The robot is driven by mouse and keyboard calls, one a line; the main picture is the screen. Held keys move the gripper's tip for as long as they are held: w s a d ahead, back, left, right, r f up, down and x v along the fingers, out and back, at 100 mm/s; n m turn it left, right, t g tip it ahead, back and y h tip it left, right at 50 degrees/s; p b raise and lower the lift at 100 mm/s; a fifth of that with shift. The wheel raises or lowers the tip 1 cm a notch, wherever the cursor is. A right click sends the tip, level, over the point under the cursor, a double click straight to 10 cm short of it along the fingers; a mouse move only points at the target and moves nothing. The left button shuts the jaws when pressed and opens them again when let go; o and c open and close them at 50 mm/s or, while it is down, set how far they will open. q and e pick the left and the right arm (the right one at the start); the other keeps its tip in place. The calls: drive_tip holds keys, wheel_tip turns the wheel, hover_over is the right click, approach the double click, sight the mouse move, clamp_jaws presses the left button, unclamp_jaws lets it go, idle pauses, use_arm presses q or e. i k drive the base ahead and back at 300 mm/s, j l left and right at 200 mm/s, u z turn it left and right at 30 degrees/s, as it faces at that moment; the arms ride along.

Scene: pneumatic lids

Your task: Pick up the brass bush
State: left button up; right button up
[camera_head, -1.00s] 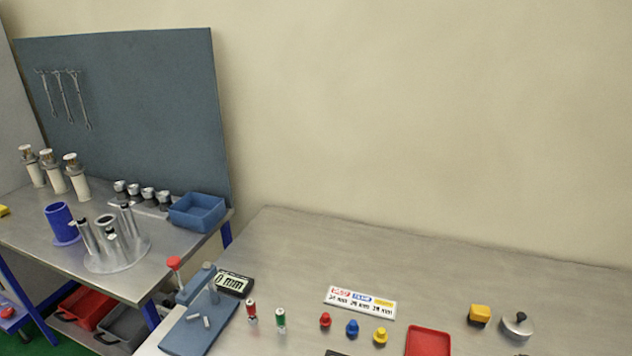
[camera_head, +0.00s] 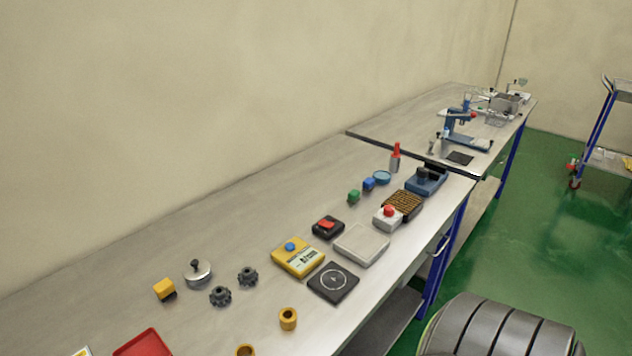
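A gold-brown ring-shaped bush (camera_head: 288,318), looking like brass, stands near the front edge of the long metal bench. A second ring of the same colour (camera_head: 246,350) is cut off by the bottom edge of the picture, to the left of the first. The first bush stands alone on the bench top, with its hole facing up. Neither of my grippers shows in the picture.
A black square pad with a circle (camera_head: 333,283) and a yellow box with a blue button (camera_head: 298,257) lie beyond the bush. Two dark gears (camera_head: 220,296) and (camera_head: 247,277) sit left of it. A red tray (camera_head: 143,344) is at lower left. The back strip is clear.

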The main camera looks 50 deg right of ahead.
sight(287, 315)
drive_tip(key=z, duration=1.3)
